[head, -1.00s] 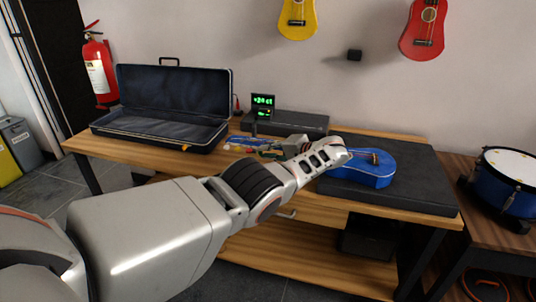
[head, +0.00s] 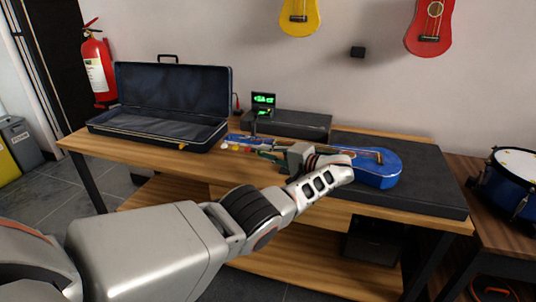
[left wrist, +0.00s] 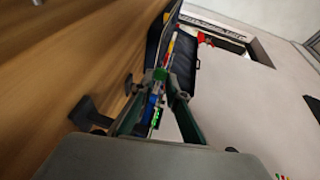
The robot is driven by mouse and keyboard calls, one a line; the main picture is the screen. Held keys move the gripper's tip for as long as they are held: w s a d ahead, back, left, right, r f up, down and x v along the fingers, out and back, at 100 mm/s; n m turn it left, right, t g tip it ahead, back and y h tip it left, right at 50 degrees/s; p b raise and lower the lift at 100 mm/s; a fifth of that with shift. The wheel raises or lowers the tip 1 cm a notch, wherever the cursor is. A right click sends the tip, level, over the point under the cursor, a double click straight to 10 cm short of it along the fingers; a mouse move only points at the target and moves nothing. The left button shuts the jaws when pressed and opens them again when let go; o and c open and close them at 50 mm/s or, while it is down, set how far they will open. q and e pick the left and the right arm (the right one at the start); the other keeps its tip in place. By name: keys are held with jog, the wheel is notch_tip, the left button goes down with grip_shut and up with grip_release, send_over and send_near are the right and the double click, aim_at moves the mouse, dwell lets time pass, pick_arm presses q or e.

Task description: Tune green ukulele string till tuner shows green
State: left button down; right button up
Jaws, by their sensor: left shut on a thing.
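The blue ukulele (head: 378,169) lies on the dark mat, with its neck pointing left. Its headstock with coloured pegs (head: 236,146) is near the bench middle, partly behind my left gripper. The tuner (head: 263,99) stands behind the headstock and shows green characters too small to read surely. My left gripper (head: 280,154) is at the headstock. In the left wrist view its two fingers (left wrist: 158,88) are on either side of a green peg (left wrist: 160,74), shut on it. The contact itself is hard to make out. My right gripper is not in view.
An open dark case (head: 160,128) stands at the bench's left. A long dark box (head: 290,124) is at the back by the wall. The dark mat (head: 430,190) covers the bench's right. A blue drum (head: 500,180) stands further right. Yellow and red ukuleles hang on the wall.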

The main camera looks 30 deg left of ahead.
pick_arm(q)
jog(key=shift+r, duration=0.1)
jog(key=c, duration=2.2)
grip_release()
jog(key=shift+c, duration=0.2)
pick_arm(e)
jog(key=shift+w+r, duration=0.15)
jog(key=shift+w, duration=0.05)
pick_arm(q)
jog(key=v, duration=0.7)
jog(key=shift+d, duration=0.3)
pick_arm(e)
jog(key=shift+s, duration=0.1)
